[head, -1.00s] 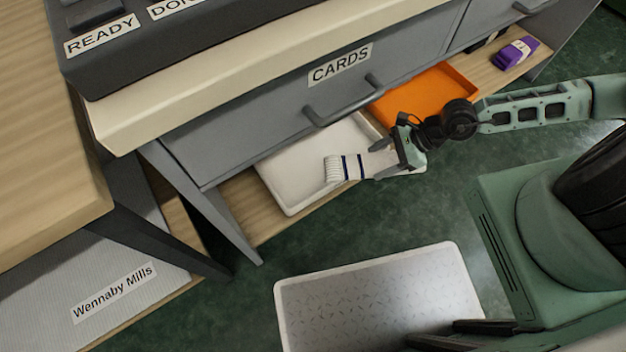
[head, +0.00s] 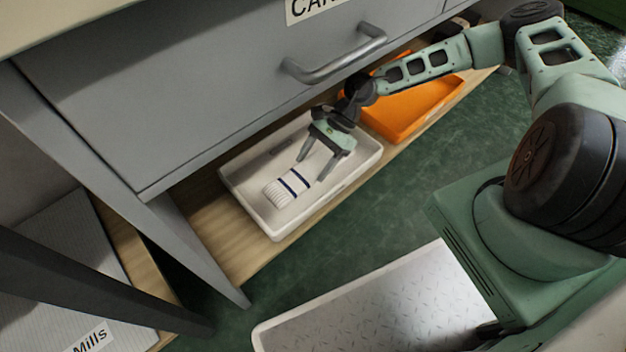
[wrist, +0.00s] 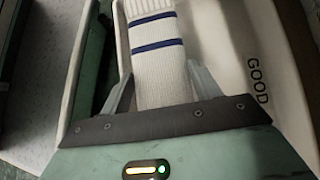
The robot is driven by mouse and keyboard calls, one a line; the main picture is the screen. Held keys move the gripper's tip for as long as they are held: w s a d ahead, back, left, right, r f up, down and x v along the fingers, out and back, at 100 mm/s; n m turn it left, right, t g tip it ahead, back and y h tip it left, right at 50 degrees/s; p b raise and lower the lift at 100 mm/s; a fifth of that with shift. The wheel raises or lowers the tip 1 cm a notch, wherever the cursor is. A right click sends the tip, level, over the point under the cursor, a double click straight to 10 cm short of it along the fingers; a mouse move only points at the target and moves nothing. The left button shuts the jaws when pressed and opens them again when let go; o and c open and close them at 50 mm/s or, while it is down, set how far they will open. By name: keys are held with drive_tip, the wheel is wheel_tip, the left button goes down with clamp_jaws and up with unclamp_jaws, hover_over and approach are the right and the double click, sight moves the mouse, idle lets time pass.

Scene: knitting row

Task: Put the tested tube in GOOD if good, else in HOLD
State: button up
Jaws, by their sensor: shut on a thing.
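The tested tube (head: 288,187) is a white ribbed knit tube with dark blue stripes. My gripper (head: 311,169) is shut on one end of it. In the wrist view the tube (wrist: 158,55) runs out between the two fingers. The tube is within the outline of the white tray (head: 262,216) on the low shelf; I cannot tell whether it touches the tray floor. In the wrist view the white tray (wrist: 270,120) carries the word GOOD. An orange tray (head: 405,112) stands to its right, partly behind my arm, with no label visible.
A grey drawer front with a handle (head: 335,58) overhangs the shelf (head: 215,235) closely above the trays. A grey table leg (head: 195,240) stands left of the white tray.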

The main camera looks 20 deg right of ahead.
sight(315, 174)
wheel_tip(315, 174, down, 6)
drive_tip(key=b, duration=0.2)
drive_tip(key=shift+b, duration=0.35)
drive_tip(key=o, duration=0.7)
drive_tip(key=shift+o, duration=0.2)
drive_tip(key=shift+d+r, duration=0.1)
drive_tip(key=shift+r, duration=0.05)
drive_tip(key=p+v, duration=0.4)
drive_tip(key=v, duration=0.8)
drive_tip(key=shift+p, duration=0.4)
drive_tip(key=shift+s, duration=0.1)
